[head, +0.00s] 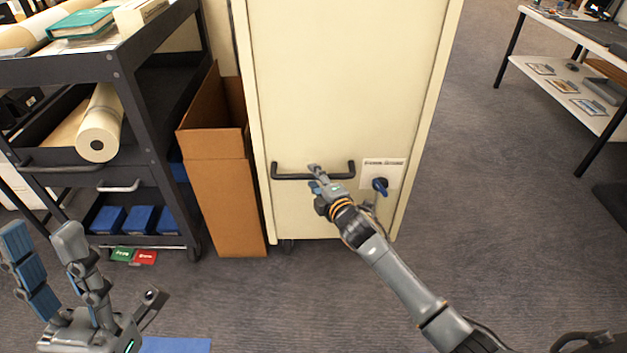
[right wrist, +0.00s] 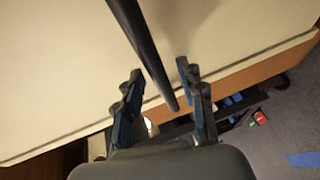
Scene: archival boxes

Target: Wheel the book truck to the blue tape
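A tall cream unit (head: 340,85) with a caster under its base stands at the centre of the head view; it appears to be the book truck. A black bar handle (head: 290,177) is on its near face. My right gripper (head: 317,178) is at this handle. In the right wrist view, the fingers of my right gripper (right wrist: 160,70) are apart, with the black bar (right wrist: 150,60) passing between them. My left gripper (head: 42,235) is open and empty at the lower left. Blue tape (head: 175,345) shows on the floor at the bottom edge; blue also shows on the floor in the right wrist view (right wrist: 303,159).
A dark shelved cart (head: 125,75) with rolls and blue boxes stands at the left. A tall open cardboard box (head: 222,205) stands between it and the cream unit. A white-shelved table (head: 535,70) is at the upper right. The carpet (head: 480,200) right of the unit is clear.

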